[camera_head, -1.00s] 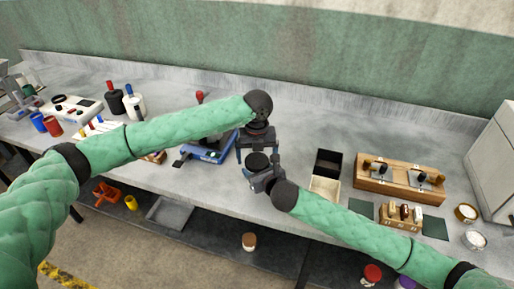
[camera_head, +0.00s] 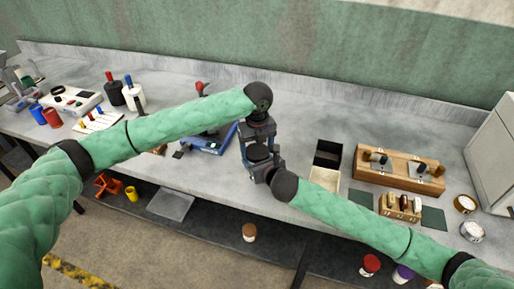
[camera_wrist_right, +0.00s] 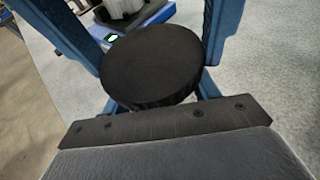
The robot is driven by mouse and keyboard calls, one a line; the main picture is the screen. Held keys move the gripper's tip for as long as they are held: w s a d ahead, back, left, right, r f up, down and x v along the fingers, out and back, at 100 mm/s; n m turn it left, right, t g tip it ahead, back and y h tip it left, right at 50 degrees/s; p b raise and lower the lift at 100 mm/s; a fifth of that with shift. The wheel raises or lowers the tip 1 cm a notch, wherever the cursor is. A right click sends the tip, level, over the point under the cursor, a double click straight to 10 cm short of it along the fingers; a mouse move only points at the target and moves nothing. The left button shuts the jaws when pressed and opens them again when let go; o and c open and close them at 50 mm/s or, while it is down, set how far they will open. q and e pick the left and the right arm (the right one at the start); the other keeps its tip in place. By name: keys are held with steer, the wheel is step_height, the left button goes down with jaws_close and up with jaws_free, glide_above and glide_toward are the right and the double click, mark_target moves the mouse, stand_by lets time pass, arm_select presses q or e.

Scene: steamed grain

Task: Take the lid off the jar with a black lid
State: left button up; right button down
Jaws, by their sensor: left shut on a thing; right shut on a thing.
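The black round lid (camera_head: 257,153) is at the middle of the bench, in the gap between my two grippers. It fills the middle of the right wrist view (camera_wrist_right: 152,65). The jar body under it is mostly hidden. My left gripper (camera_head: 260,148) comes down from above, its blue fingers on both sides of the lid and shut on it. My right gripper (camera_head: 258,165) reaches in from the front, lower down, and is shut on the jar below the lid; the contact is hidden. I cannot tell whether a gap shows between lid and jar.
A blue device (camera_head: 212,142) stands left of the grippers. A black bin (camera_head: 328,150) and a cream bin (camera_head: 325,178) stand to the right, then a wooden rack (camera_head: 400,172). The grey bench (camera_head: 300,115) behind the grippers is clear.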

arm_select(q)
steer(key=n, duration=0.7)
steer(key=o, duration=1.1)
steer(key=shift+c, duration=0.2)
